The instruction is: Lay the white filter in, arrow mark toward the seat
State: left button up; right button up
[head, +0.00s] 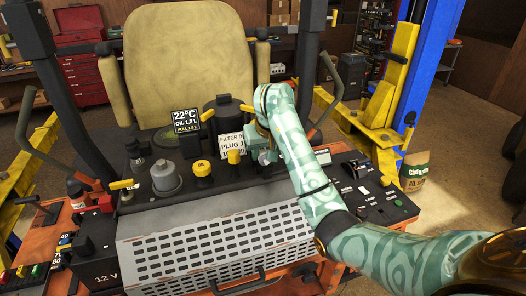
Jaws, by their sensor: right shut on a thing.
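The beige seat (190,65) stands upright behind the mower's black deck. My right arm reaches in from the lower right, and its gripper (262,152) is low over the deck, beside a white label with "FILTER" and "PLUG" on it (230,144). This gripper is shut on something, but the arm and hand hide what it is. I cannot pick out the white filter or its arrow mark. A black round housing (222,112) stands just left of the hand. My left gripper is not in view.
A perforated grey panel (220,240) is in front. A control panel (370,190) lies right; a 12 V battery (95,250) lies left.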

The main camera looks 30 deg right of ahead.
jog(key=shift+f+b, duration=0.9)
jog(key=shift+f, duration=0.25)
jog(key=o, duration=1)
notch_tip(320, 180, up, 8)
jog(key=p, duration=0.7)
jog(key=shift+r, duration=0.1)
